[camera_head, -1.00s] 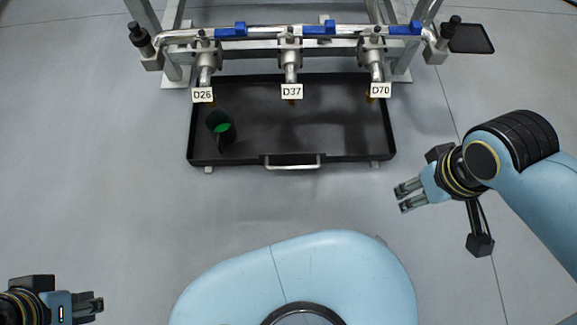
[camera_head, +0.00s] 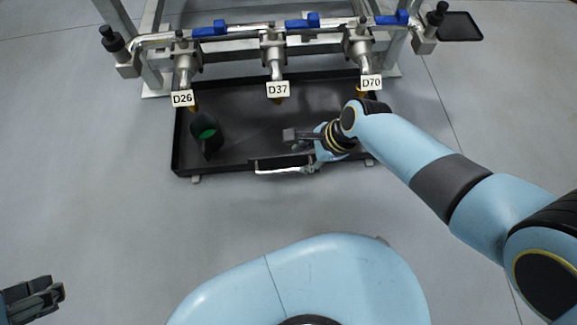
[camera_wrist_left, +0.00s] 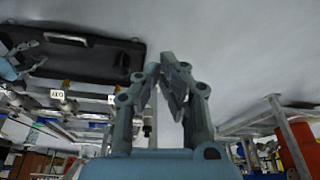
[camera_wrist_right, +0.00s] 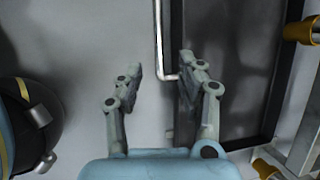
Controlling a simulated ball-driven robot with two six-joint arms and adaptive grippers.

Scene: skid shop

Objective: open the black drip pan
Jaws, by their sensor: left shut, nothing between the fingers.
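The black drip pan (camera_head: 240,112) lies on the floor under the valve rack, its silver handle (camera_head: 272,171) on the near wall. My right gripper (camera_head: 303,164) is at the right part of the handle. In the right wrist view its fingers (camera_wrist_right: 160,62) are open, with the handle bar (camera_wrist_right: 158,35) between them, apart from both fingertips. My left gripper (camera_head: 60,292) is shut and empty at the lower left, away from the pan. The left wrist view shows its closed fingers (camera_wrist_left: 165,62) and the pan (camera_wrist_left: 105,55).
A dark cup-like container with green inside (camera_head: 206,134) stands in the pan's left part. Valves with blue handles and tags D26 (camera_head: 182,99), D37 (camera_head: 277,89) and D70 (camera_head: 371,83) hang over the pan's far side. The floor in front is clear.

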